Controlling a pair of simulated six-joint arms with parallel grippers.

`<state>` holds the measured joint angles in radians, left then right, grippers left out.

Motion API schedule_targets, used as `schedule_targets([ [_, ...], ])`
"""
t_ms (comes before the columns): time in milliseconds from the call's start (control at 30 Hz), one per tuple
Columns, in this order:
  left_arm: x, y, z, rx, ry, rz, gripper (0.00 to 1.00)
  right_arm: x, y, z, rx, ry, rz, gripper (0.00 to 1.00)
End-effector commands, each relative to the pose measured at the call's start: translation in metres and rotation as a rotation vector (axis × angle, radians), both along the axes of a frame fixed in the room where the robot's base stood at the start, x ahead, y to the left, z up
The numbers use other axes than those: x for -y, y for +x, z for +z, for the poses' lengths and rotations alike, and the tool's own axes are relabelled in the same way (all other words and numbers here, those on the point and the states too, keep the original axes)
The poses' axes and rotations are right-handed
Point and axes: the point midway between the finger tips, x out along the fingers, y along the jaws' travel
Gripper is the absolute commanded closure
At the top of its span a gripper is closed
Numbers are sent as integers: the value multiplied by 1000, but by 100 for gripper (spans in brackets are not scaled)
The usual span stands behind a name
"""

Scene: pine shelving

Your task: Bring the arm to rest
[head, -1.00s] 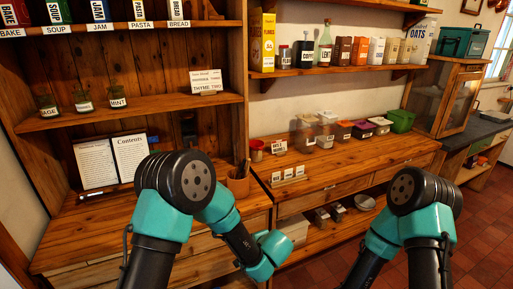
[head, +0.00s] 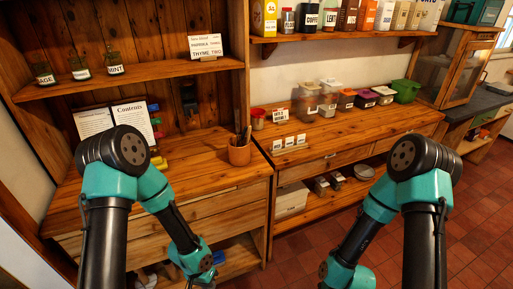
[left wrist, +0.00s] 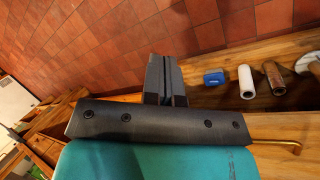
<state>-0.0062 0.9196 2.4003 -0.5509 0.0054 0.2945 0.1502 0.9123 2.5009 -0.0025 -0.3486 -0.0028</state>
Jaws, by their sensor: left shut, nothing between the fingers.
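My left arm, black and teal, comes in at the left of the head view and its forearm (head: 175,225) hangs down in front of the pine cabinet; its fingertips are below the frame there. In the left wrist view my left gripper (left wrist: 165,75) is shut and empty, its dark fingers side by side. They show against the red tile floor and the edge of a wooden shelf, apart from the small objects to their right. My right arm (head: 365,215) is bent at the right of the head view; its gripper is out of frame.
A pine counter (head: 340,130) with labelled tubs runs behind the arms. A wooden cup (head: 239,153) stands on the left cabinet. In the left wrist view a blue box (left wrist: 214,78), a white cylinder (left wrist: 246,80) and a brown cylinder (left wrist: 273,78) are on a wooden shelf. Red tile floor (head: 470,220) is clear.

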Motion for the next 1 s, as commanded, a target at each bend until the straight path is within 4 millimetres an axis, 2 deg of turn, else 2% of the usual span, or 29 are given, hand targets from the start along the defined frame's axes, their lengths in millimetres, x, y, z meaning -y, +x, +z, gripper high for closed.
schedule_targets([
  [200,-34,-25,-8,50,-25,291,100,0,0,0,0,0,0,52],
  [400,-60,-39,-11,96,18,449,100,0,0,0,0,0,0,52],
  [1000,-64,-42,-11,104,28,472,100,0,0,0,0,0,0,52],
])
